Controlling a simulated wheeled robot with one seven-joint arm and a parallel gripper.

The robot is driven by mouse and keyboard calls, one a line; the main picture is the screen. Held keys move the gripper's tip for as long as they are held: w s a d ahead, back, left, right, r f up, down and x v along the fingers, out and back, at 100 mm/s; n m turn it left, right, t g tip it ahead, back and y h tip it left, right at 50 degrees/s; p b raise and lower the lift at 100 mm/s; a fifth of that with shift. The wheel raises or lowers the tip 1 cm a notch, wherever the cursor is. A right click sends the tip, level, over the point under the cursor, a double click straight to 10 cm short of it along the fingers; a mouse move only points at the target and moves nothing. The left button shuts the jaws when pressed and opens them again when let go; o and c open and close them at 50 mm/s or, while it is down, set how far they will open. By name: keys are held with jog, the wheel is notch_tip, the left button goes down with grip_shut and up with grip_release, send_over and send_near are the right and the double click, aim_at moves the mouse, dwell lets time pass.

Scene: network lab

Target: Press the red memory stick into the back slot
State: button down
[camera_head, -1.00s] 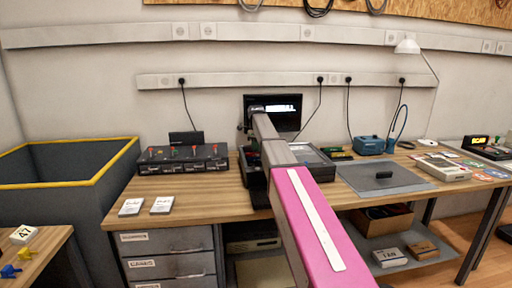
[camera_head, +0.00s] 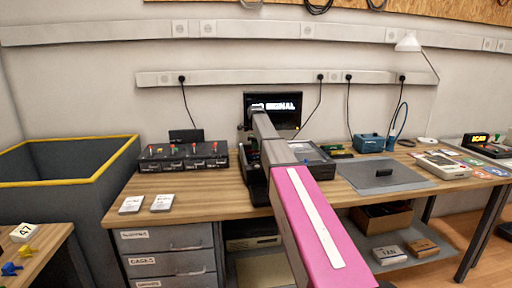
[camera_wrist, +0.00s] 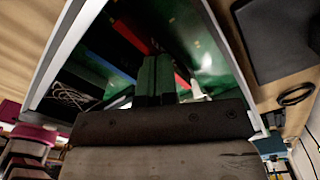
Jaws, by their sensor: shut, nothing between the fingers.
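The open case with a green circuit board (camera_wrist: 205,45) fills the upper wrist view, framed by pale walls. My gripper (camera_wrist: 155,62) points down into it; its two dark green fingers are together with nothing between them. A red strip (camera_wrist: 182,82) shows just right of the fingers, and a darker red strip (camera_wrist: 130,37) lies up and left of them. I cannot tell which is the memory stick, or whether it is seated. The slots are too dark to tell apart. In the head view the case (camera_head: 312,154) is partly behind my arm, and the gripper is hidden.
A monitor (camera_head: 272,108) stands behind my arm. A grey mat (camera_head: 400,182) with a small black block lies to the right, near a blue device (camera_head: 369,144). A black box with coloured knobs (camera_head: 183,156) stands left.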

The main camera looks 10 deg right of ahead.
jog(key=shift+f, duration=0.25)
jog(key=shift+r, duration=3.5)
